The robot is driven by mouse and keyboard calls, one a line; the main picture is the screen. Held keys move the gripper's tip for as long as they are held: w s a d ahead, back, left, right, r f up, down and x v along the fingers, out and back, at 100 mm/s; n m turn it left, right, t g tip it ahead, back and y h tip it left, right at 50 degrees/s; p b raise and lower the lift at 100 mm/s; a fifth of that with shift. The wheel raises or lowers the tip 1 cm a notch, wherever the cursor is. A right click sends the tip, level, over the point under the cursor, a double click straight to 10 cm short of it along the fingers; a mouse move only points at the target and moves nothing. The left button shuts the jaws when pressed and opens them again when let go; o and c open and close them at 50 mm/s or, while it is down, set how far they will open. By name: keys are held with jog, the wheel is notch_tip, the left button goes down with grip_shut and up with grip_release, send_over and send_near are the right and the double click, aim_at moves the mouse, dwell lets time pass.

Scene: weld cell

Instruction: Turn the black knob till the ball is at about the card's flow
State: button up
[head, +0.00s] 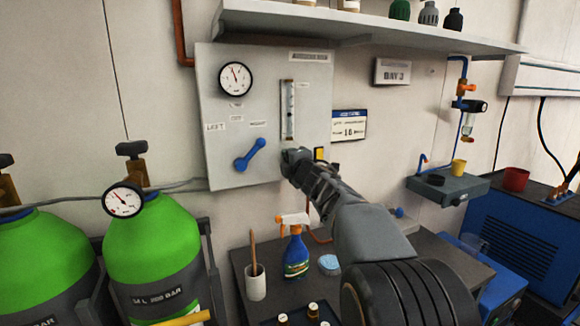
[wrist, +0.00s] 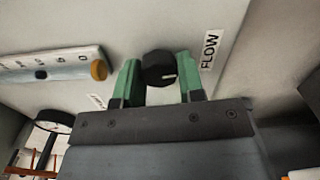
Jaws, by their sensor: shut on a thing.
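The black knob (wrist: 159,68) sits on the grey panel beside a FLOW label (wrist: 209,50) in the wrist view. My gripper (wrist: 160,82) has its green fingers on either side of the knob, shut on it. A pale line on the knob points towards the label. In the head view my gripper (head: 292,158) hides the knob. The flow tube (head: 289,108) stands above it; its scale (wrist: 45,68) shows at left in the wrist view, with an orange-brown round part at its end. The card (head: 349,127) right of the panel reads 16.
The panel (head: 217,85) also carries a gauge (head: 235,79) and a blue lever (head: 250,155). A shelf (head: 350,27) runs above. Below are a spray bottle (head: 296,255), a brush in a cup (head: 255,283) and green cylinders (head: 150,240). A small grey shelf (head: 450,188) juts out at right.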

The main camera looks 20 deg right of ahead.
jog(key=shift+d+f+n+b, duration=0.1)
jog(key=shift+n+b, duration=0.95)
jog(key=shift+n, duration=1.65)
jog(key=shift+f+n+b, duration=0.1)
jog(key=shift+n+b, duration=0.9)
jog(key=shift+n, duration=1.7)
jog(key=o, duration=0.9)
jog(key=s, duration=1.3)
jog(key=shift+s, duration=0.4)
